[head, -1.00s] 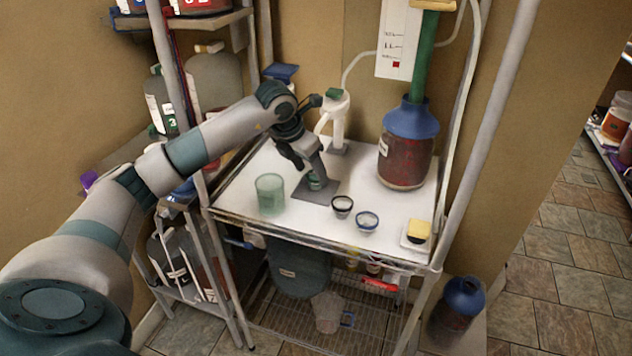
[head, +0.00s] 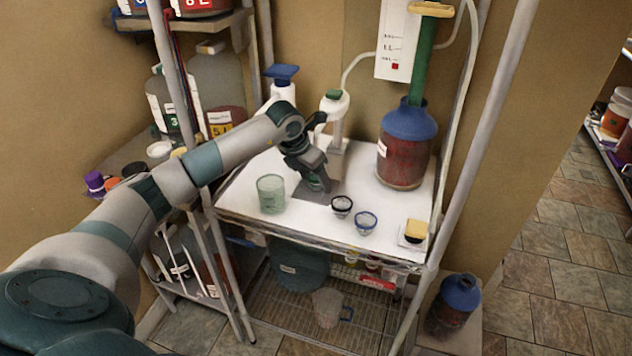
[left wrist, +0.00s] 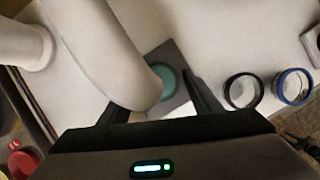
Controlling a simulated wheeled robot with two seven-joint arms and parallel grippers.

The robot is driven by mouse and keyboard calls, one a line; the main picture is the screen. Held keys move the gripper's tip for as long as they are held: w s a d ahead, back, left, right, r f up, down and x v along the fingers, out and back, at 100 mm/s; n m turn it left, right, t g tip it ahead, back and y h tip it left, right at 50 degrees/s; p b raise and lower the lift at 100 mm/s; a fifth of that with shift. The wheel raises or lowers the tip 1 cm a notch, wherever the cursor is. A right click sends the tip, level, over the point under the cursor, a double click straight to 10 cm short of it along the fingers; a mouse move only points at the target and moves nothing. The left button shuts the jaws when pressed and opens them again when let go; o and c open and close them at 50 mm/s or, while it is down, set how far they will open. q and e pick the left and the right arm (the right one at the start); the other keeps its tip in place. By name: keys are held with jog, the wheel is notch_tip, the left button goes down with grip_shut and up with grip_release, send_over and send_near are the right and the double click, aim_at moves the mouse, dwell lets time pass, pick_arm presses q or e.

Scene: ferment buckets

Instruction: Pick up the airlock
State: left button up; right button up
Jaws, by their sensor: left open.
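A round teal-green piece (left wrist: 168,86), which I take for the airlock, is on a dark square mat (left wrist: 157,62) on the white tabletop. In the head view my left gripper (head: 319,184) is over the mat and hides most of this piece. In the left wrist view the gripper (left wrist: 158,108) is open, with a dark finger on each side of the piece. A pale curved part in front hides the piece's left side. I cannot tell whether the fingers touch it. My right gripper is out of view.
A greenish glass (head: 271,194) stands left of the mat. A black-rimmed cup (head: 342,206) and a blue-rimmed cup (head: 366,223) stand at the front right. A white, green-topped dispenser (head: 334,112) and a red-filled jug (head: 404,150) stand behind. A rack post rises at right.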

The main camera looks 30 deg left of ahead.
aim_at(313, 186)
pick_arm(q)
jog(key=c, duration=1.1)
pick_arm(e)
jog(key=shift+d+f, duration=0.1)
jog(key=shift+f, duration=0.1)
